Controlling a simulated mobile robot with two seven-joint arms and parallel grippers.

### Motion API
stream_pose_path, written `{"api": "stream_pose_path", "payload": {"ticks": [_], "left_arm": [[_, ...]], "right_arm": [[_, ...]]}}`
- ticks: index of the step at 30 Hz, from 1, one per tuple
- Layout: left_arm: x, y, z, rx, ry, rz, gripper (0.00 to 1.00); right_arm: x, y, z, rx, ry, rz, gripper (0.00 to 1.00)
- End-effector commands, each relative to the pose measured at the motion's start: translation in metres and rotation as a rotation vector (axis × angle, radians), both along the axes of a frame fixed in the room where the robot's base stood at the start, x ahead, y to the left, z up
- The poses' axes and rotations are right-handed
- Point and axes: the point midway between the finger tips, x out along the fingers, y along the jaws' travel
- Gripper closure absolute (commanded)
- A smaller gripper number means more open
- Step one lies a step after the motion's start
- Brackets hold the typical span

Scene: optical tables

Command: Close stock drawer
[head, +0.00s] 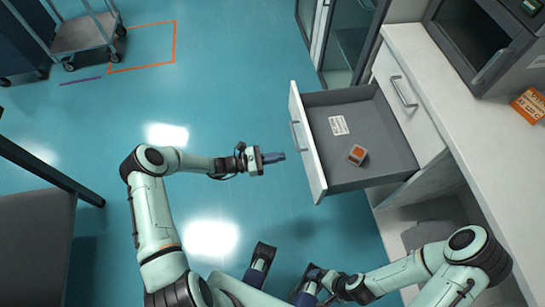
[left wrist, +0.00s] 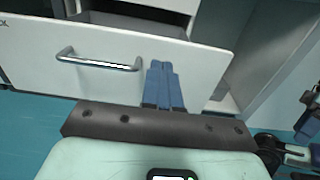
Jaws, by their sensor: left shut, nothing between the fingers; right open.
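The stock drawer (head: 318,178) is pulled out from the white counter, showing its grey inside. Its white front has a bar handle (head: 296,136), which also shows in the left wrist view (left wrist: 97,61). My left gripper (head: 281,157) is shut and empty, pointing at the drawer front just beside the handle. In the left wrist view its blue fingers (left wrist: 163,84) overlap the front panel (left wrist: 30,50), to the right of the handle; I cannot tell whether they touch it. My right gripper (head: 283,277) is open and empty, low in the head view, away from the drawer.
A small grey box with an orange top (head: 357,155) and a white label (head: 338,125) lie in the drawer. Another closed drawer (head: 408,98) is beside it. An orange box (head: 530,105) is on the counter (head: 455,130). Open floor (head: 220,100) lies left of the drawer.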

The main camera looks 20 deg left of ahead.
Motion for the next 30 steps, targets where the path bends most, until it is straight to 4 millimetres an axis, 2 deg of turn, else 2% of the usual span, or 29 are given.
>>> {"api": "stream_pose_path", "payload": {"ticks": [1,6,12,18,30], "left_arm": [[0.007,-0.012,0.000,-0.002,-0.001,-0.005,1.00],[0.026,-0.042,-0.001,0.000,-0.001,-0.005,1.00],[0.044,-0.066,-0.001,0.002,-0.001,-0.003,1.00],[0.051,-0.076,-0.001,0.003,-0.001,-0.001,1.00],[0.051,-0.077,0.000,0.003,-0.001,-0.001,1.00]], "right_arm": [[0.000,0.000,-0.001,0.000,-0.001,0.000,0.04],[0.001,0.000,-0.002,0.000,-0.003,-0.001,0.04],[0.001,0.000,-0.004,-0.001,-0.005,-0.002,0.04],[0.002,0.000,-0.004,-0.002,-0.007,-0.002,0.04],[0.002,0.000,-0.004,-0.002,-0.007,-0.002,0.04]]}}
